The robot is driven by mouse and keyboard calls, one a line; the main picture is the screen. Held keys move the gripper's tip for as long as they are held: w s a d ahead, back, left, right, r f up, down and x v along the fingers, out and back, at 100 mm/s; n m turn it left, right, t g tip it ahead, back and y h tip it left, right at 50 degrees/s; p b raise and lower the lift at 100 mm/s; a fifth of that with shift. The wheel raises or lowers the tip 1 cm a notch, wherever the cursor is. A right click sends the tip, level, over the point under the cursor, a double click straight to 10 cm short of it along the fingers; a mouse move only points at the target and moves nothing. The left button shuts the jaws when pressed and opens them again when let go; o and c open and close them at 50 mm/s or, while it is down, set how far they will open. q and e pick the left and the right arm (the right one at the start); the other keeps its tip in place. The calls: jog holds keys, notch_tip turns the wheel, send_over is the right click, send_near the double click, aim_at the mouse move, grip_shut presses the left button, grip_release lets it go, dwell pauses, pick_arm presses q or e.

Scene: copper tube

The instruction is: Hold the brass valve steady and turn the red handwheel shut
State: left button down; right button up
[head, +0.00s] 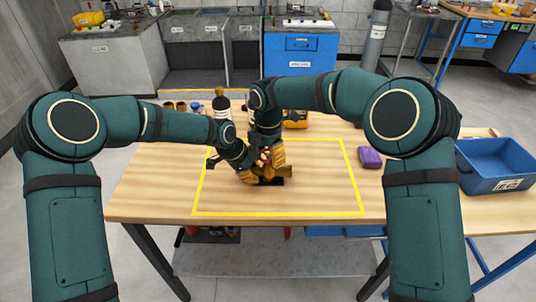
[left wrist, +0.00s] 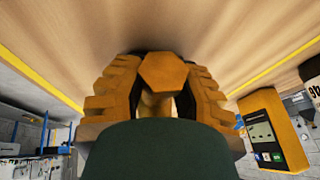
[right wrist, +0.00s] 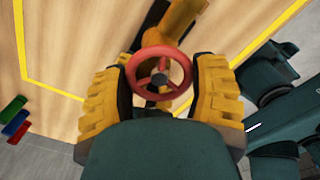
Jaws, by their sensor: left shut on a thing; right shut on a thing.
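The brass valve (head: 284,171) is on the wooden table inside a yellow outline, mostly hidden by my grippers in the head view. My left gripper (head: 250,174) is shut on the valve body from the left; the valve's hexagonal end (left wrist: 164,84) shows between its fingers in the left wrist view. My right gripper (head: 272,158) comes down from above and is shut on the red handwheel (right wrist: 159,77). In the right wrist view the wheel lies between the two ridged fingers, and part of the brass body (right wrist: 172,25) shows beyond it.
The yellow outline (head: 355,178) has bare wood around the grippers. A purple item (head: 370,157) lies to its right, and a blue bin (head: 497,165) stands farther right.

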aim_at(268, 154)
jog(key=m, duration=0.3)
jog(key=shift+a+m, duration=0.1)
jog(key=shift+m, duration=2.2)
jog(key=shift+w, duration=0.1)
jog(key=o, duration=1.2)
jog(key=shift+r, duration=0.1)
notch_tip(268, 154, up, 12)
jog(key=shift+f, duration=0.1)
